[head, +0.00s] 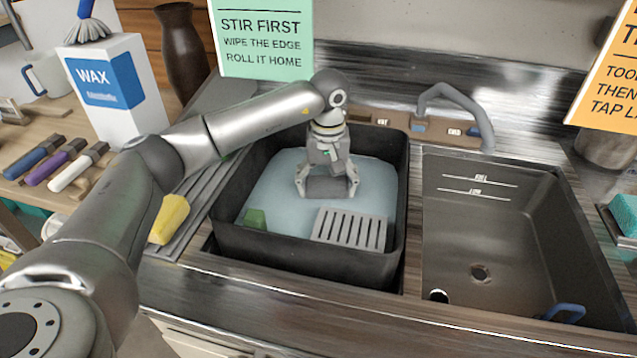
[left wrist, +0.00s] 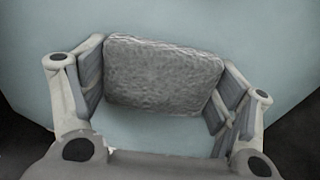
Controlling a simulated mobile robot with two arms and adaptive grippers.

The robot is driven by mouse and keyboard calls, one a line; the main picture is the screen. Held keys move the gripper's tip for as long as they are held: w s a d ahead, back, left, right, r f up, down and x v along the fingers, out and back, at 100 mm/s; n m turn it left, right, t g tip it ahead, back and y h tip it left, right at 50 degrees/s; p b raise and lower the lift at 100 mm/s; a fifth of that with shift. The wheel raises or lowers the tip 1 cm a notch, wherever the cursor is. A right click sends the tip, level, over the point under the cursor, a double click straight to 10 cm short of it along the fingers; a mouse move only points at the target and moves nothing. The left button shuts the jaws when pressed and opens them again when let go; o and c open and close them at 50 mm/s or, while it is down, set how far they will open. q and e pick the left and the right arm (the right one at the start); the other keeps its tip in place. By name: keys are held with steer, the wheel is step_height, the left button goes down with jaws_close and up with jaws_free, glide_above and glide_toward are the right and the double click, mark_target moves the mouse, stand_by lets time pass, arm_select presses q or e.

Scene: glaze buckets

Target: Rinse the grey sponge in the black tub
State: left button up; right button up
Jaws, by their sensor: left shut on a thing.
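The black tub (head: 300,258) stands in the counter left of the steel sink and holds pale blue-grey water (head: 280,190). My left gripper (head: 327,188) reaches down into the tub and is shut on the grey sponge (head: 326,187). In the left wrist view the sponge (left wrist: 163,75) sits between both fingers of the gripper (left wrist: 160,95), with water behind it. I cannot tell how deep the sponge sits in the water. My right gripper is in neither view.
A grey slotted rack (head: 350,229) and a green piece (head: 255,219) are in the tub's front part. A yellow sponge (head: 169,219) lies on the ridged drainboard at left. The steel sink (head: 510,235) at right is empty of water, with a faucet (head: 455,105) behind.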

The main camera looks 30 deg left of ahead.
mark_target(307, 180)
arm_select(q)
steer(key=shift+s+a, duration=0.3)
steer(key=shift+a, duration=0.8)
steer(key=shift+s+a, duration=0.25)
steer(key=shift+a, duration=0.8)
steer(key=shift+r, duration=0.1)
steer(key=shift+r+p, duration=2.5)
steer(key=shift+r, duration=1.55)
steer(key=shift+r, duration=0.1)
step_height(307, 180, up, 7)
steer(key=p, duration=0.5)
steer(key=shift+r, duration=0.15)
